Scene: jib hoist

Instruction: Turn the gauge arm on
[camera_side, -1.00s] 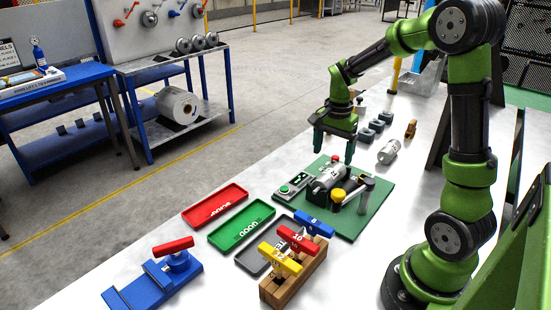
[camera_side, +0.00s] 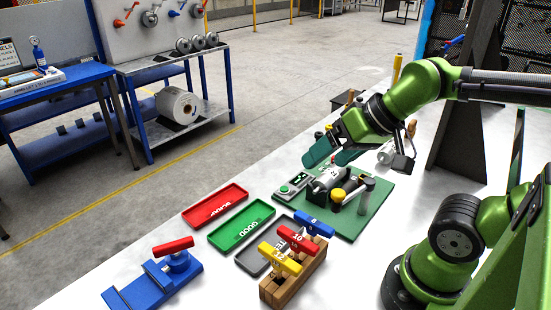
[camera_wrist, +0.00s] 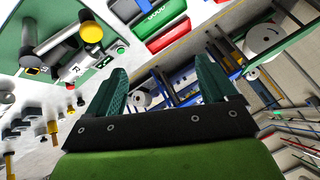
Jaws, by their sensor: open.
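A green board (camera_side: 377,212) holds a fixture. On it are a small control box with a green button (camera_side: 292,187), a grey cylinder (camera_side: 326,180), a yellow-topped post (camera_side: 338,196) and a dark grey post with a crosspiece (camera_side: 364,188). I cannot tell which part is the gauge arm. The wrist view also shows the yellow top (camera_wrist: 92,32) and grey cylinder (camera_wrist: 66,52) at upper left. My gripper (camera_side: 332,156) is open, tilted and empty, above the board's far side and apart from the fixture. Its fingers (camera_wrist: 161,78) have nothing between them. It hides the board's far part.
Red (camera_side: 214,206) and green (camera_side: 242,229) trays lie left of the board, with a dark tray (camera_side: 257,261) nearer. A wooden block (camera_side: 293,279) holds blue, red and yellow handled tools. A blue clamp (camera_side: 157,287) with a red handle stands at front left.

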